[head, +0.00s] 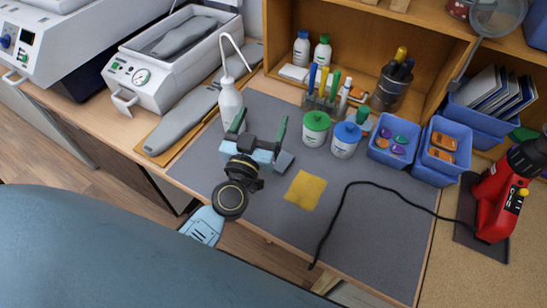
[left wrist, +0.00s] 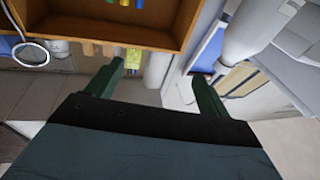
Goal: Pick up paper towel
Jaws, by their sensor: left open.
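The paper towel appears as a yellow square (head: 305,190) lying flat on the grey mat (head: 385,225) in the head view. My left gripper (head: 260,124) is above the mat, up and to the left of the yellow square in the picture. Its two green fingers are spread apart with nothing between them. The fingers also show in the left wrist view (left wrist: 160,74), where I cannot make out the yellow square. My right gripper is in neither view.
A white wash bottle (head: 231,103) stands close left of my left gripper. Green-lidded (head: 316,129) and blue-lidded (head: 345,140) jars and blue bins (head: 393,160) stand behind and right of the towel. A black cable (head: 343,206) runs just right of it. Bare mat lies around it.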

